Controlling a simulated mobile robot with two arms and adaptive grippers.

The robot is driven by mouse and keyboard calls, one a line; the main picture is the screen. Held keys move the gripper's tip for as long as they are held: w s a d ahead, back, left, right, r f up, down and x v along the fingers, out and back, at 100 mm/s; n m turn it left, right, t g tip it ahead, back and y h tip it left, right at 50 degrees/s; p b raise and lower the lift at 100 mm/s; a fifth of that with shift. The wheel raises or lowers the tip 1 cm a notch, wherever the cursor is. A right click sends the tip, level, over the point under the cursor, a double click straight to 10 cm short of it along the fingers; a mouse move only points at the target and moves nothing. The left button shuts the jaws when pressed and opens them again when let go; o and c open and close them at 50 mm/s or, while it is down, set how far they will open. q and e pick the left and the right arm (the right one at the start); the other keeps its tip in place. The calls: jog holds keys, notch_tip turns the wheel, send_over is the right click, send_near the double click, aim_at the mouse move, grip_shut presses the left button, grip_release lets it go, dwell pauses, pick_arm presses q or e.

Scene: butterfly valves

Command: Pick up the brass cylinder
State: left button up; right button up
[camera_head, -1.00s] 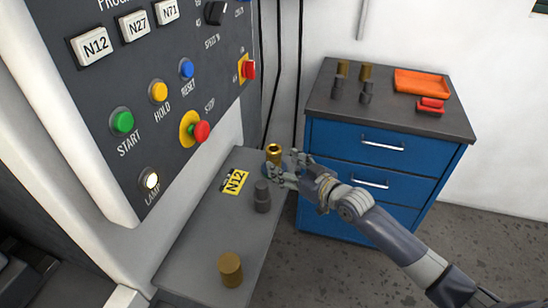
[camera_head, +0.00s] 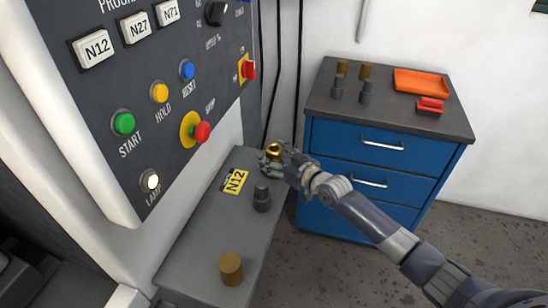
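A plain brass cylinder (camera_head: 230,268) stands upright at the near end of the grey ledge. A shinier gold-coloured piece (camera_head: 274,150) is at the ledge's far end. My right gripper (camera_head: 271,158) is at that gold piece, with its fingers close around it and partly covering it. Only the top of the piece shows clearly; I cannot tell whether the fingers press on it. The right gripper is far from the plain brass cylinder. My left gripper is not in view.
A dark grey fitting (camera_head: 262,197) stands mid-ledge beside a yellow N12 label (camera_head: 235,181). The control panel (camera_head: 150,60) rises at the left. A blue drawer cabinet (camera_head: 385,150) holds several cylinders, an orange tray (camera_head: 422,83) and a red item (camera_head: 430,105).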

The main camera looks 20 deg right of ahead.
grip_shut()
jog(key=shift+w+r, duration=0.1)
jog(key=shift+r, duration=0.05)
